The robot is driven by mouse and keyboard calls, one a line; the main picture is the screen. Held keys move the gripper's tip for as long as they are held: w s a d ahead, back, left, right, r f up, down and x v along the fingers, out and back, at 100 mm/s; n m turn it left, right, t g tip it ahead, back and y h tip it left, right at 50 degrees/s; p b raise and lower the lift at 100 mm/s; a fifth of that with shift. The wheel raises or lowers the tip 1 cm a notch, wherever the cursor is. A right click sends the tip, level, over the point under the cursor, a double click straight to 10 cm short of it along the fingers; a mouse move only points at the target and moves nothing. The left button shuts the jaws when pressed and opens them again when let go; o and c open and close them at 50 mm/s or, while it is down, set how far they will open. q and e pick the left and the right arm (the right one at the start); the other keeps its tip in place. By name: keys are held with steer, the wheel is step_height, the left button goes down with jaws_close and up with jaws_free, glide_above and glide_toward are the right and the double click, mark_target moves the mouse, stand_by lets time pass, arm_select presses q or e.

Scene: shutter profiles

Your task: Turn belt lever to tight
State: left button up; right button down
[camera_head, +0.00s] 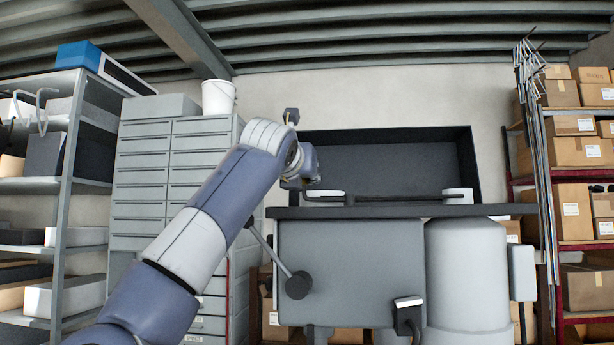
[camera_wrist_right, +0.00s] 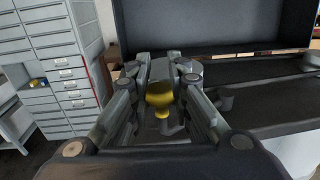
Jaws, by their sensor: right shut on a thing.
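My right gripper (camera_wrist_right: 160,76) is shut on a yellow knob (camera_wrist_right: 159,98), which sits between its two fingers in the right wrist view. I cannot tell whether this knob belongs to the belt lever. In the head view my right gripper (camera_head: 301,183) is at the left end of the machine's dark top, mostly hidden by my own wrist, and the yellow knob is not clear there. My left gripper is not in view.
The machine has a dark worktop (camera_head: 400,211) with a dark open box (camera_head: 392,165) behind it. A grey drawer cabinet (camera_head: 150,165) stands to the left, with a white bucket (camera_head: 218,97) on top. Shelves with cardboard boxes (camera_head: 577,150) stand at the right.

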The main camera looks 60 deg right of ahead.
steer(key=c, duration=1.8)
jaws_free()
steer(key=shift+w+a, duration=0.1)
steer(key=shift+w, duration=0.05)
steer(key=o, duration=0.4)
steer(key=shift+w+a, duration=0.1)
steer(key=shift+a, duration=0.05)
steer(key=shift+c, duration=0.2)
steer(key=shift+w+a, duration=0.15)
steer(key=shift+s, duration=0.2)
steer(key=shift+s, duration=0.15)
steer(key=v, duration=1.2)
steer(key=shift+w, duration=0.3)
